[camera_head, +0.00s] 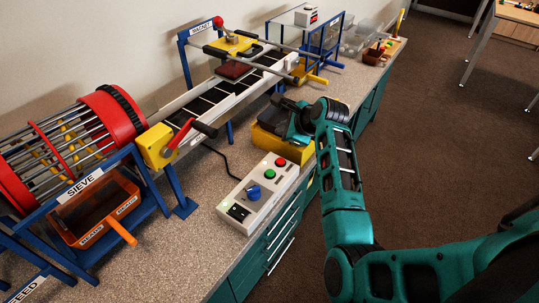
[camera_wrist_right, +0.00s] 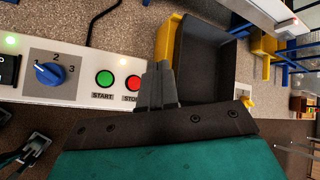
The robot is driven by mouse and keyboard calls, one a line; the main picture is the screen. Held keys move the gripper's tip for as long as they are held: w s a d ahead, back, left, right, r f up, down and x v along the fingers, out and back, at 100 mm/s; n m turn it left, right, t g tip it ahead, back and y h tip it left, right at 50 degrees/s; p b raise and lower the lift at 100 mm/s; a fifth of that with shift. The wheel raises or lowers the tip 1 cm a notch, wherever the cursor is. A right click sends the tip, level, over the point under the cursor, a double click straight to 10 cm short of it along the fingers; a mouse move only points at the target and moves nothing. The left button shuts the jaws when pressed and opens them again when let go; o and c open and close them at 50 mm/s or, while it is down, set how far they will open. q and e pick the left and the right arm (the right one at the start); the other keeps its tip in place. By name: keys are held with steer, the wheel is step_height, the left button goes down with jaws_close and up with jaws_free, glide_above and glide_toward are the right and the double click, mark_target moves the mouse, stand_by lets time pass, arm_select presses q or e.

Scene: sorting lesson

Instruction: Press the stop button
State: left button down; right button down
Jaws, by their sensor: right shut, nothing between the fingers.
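The stop button is a red round button (camera_wrist_right: 134,83) labelled STOP at the end of a pale control box (camera_wrist_right: 90,70). In the head view the red button (camera_head: 281,162) is at the box's far end. My right gripper (camera_wrist_right: 155,86) is shut and empty, its fingers just right of the stop button in the wrist view and covering part of its label. I cannot tell whether they touch the box. In the head view this gripper (camera_head: 301,128) is beyond the button, over a yellow and black bin. A dark gripper, apparently my left (camera_wrist_right: 36,148), shows small at the wrist view's lower left.
A green START button (camera_wrist_right: 104,79) and a blue knob (camera_wrist_right: 49,74) are beside the stop button. The yellow and black bin (camera_head: 268,145) stands close behind the box. A conveyor (camera_head: 225,92) and a red sieve drum (camera_head: 104,117) are on the bench.

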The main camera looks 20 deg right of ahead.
arm_select(q)
steer(key=shift+s, duration=0.1)
arm_select(e)
steer(key=shift+s, duration=0.1)
arm_select(q)
steer(key=shift+f+b, duration=0.4)
steer(key=shift+b, duration=0.1)
arm_select(e)
glide_above(282, 163)
step_height(282, 163, down, 8)
steer(key=shift+r, duration=0.25)
arm_select(q)
steer(key=shift+f, duration=0.25)
arm_select(e)
steer(key=shift+f, duration=0.6)
arm_select(q)
steer(key=shift+f, duration=0.1)
arm_select(e)
steer(key=shift+f, duration=0.1)
stand_by(0.9)
steer(key=shift+f, duration=0.3)
arm_select(q)
steer(key=shift+r, duration=0.2)
